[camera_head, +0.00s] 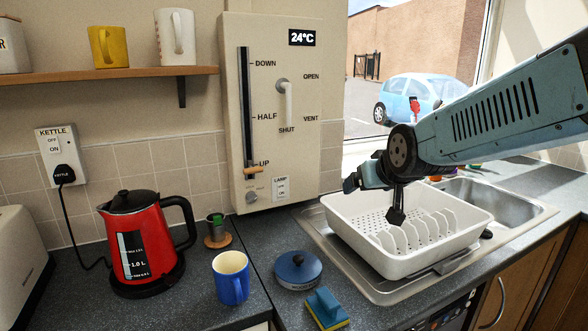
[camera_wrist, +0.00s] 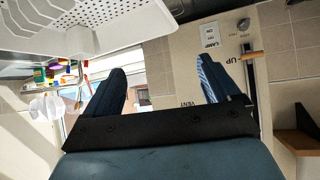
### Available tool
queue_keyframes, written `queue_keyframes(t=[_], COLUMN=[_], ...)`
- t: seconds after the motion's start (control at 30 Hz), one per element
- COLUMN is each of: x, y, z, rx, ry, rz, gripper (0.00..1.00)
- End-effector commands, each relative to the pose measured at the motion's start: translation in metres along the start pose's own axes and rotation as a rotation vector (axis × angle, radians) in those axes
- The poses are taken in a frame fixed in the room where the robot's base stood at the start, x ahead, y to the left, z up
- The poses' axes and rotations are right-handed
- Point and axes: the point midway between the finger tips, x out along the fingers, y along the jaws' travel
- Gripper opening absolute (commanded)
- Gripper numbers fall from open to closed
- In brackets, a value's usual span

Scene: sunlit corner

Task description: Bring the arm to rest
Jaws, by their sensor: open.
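My arm (camera_head: 490,110) reaches in from the right in the head view, above the white dish rack. My gripper (camera_head: 362,172) is at its end, pointing left, a little above the rack's left rim. In the wrist view my gripper (camera_wrist: 160,80) shows two dark blue fingers spread wide apart with nothing between them. It is open and empty. The wall panel (camera_head: 275,110) stands to the left of my gripper, apart from it. The wrist view shows the panel tilted and nearly upside down.
Below my arm is the white dish rack (camera_head: 352,232), on the steel sink unit (camera_head: 375,287). A red kettle (camera_head: 133,215), blue mug (camera_head: 231,290), round blue-lidded container (camera_head: 298,268) and sponge (camera_head: 326,308) stand on the counter to the left. A window (camera_head: 405,60) is behind.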

Motion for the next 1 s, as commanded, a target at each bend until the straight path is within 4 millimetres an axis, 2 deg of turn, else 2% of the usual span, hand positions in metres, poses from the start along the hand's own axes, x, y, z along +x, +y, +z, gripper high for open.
queue_keyframes(t=[0.03, 0.3, 0.6, 0.8, 1.0], x=[-0.012, -0.072, -0.132, -0.147, -0.148], y=[0.006, 0.027, 0.039, 0.040, 0.040], z=[0.006, 0.049, 0.098, 0.112, 0.113], rx=[0.009, 0.057, 0.111, 0.127, 0.128], ry=[-0.024, -0.195, -0.360, -0.407, -0.411], rz=[0.010, 0.056, 0.094, 0.102, 0.102], gripper=[0.89, 0.89, 0.89, 0.89, 0.89])
